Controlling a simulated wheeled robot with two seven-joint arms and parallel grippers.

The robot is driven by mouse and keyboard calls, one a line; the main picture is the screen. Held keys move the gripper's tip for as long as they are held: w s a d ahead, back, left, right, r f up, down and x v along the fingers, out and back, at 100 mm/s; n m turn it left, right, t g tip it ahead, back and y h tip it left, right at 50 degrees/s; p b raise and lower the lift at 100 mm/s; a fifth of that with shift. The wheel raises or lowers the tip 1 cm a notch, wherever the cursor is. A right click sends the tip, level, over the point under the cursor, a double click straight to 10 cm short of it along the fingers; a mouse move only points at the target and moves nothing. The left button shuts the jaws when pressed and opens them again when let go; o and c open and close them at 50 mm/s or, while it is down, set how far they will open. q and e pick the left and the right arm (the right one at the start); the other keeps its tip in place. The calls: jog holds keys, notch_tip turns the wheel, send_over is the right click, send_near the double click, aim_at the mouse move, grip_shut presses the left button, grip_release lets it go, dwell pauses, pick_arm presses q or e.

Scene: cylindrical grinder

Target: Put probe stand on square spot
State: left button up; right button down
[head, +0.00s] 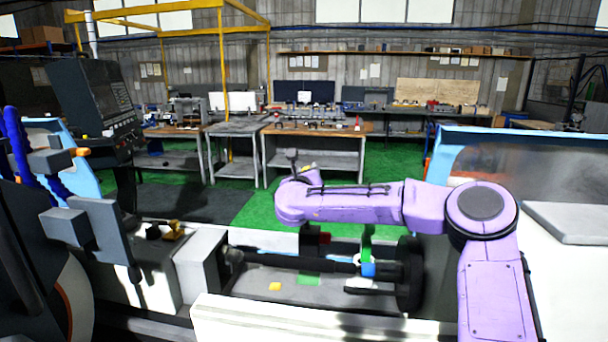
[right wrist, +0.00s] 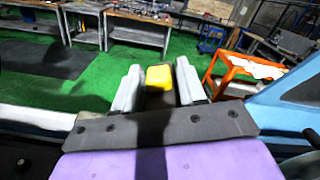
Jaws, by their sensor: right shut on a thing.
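My right gripper (right wrist: 158,88) is shut in the right wrist view, with its two pale fingers either side of a yellow piece (right wrist: 158,76). I cannot tell which is the square spot. My left gripper is not in view.
A dark shaft (head: 300,262) runs across the grinder, between a grey block (head: 201,262) on the left and a black disc (head: 409,275) on the right. A white ledge (head: 300,318) stands in front. A control panel (head: 95,95) is at left.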

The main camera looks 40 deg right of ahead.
jog(key=f+p, duration=0.1)
jog(key=f, duration=0.1)
jog(key=f+p, duration=0.1)
jog(key=f, duration=0.2)
jog(key=shift+w, duration=0.2)
jog(key=shift+f, duration=0.45)
jog(key=c, duration=0.9)
grip_release()
jog(key=shift+s+f, duration=0.1)
jog(key=shift+f, duration=0.15)
jog(key=shift+o, duration=1.3)
jog(key=shift+s+a+r, duration=0.15)
jog(key=shift+r, duration=0.05)
jog(key=shift+s+a+f, duration=0.1)
jog(key=shift+a+f, duration=0.1)
jog(key=b+v, duration=0.5)
jog(key=v, duration=0.6)
jog(key=shift+s, duration=0.15)
